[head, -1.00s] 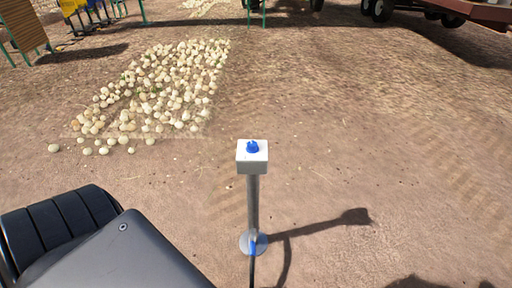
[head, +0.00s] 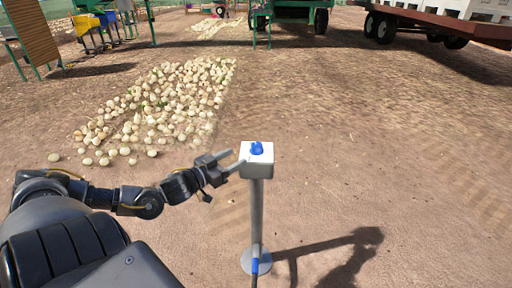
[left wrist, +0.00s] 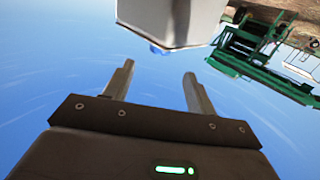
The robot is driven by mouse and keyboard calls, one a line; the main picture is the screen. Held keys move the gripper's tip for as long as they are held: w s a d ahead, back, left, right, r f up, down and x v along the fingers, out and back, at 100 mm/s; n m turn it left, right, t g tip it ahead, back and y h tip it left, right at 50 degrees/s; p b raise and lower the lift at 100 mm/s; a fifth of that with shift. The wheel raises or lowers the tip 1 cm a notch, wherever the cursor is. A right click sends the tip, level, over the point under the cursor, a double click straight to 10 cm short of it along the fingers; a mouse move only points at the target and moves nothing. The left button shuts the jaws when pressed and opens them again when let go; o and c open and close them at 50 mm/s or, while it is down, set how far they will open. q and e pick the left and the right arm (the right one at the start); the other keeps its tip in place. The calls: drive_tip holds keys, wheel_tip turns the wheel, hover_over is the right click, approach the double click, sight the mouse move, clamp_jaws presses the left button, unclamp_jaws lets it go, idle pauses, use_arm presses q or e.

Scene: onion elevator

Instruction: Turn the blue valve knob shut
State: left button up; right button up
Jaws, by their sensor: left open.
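The blue valve knob (head: 257,148) sits on top of a white box (head: 257,170) on a grey post (head: 257,215). My left gripper (head: 230,162) is just left of the box in the head view, with its fingers pointing toward it. In the left wrist view the two fingers (left wrist: 155,86) are spread with nothing between them. That view is upside down, with the white box (left wrist: 170,22) beyond the fingertips and a bit of the blue knob (left wrist: 157,49) at its edge. Whether a finger touches the box I cannot tell. My right gripper is not in view.
A pile of onions (head: 165,105) lies on the dirt behind and left of the post. A trailer (head: 440,22) stands at the back right and green machinery (head: 293,12) at the back. The ground right of the post is clear.

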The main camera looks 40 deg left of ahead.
sight(252, 147)
use_arm(q)
drive_tip(key=w, duration=0.3)
drive_tip(key=w+d+b, duration=0.1)
drive_tip(key=w, duration=0.6)
drive_tip(key=shift+w+d, duration=0.2)
drive_tip(key=shift+w, duration=0.15)
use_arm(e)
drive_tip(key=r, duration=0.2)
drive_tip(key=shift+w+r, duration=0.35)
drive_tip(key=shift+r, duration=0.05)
use_arm(q)
drive_tip(key=shift+a, duration=0.1)
drive_tip(key=c, duration=1)
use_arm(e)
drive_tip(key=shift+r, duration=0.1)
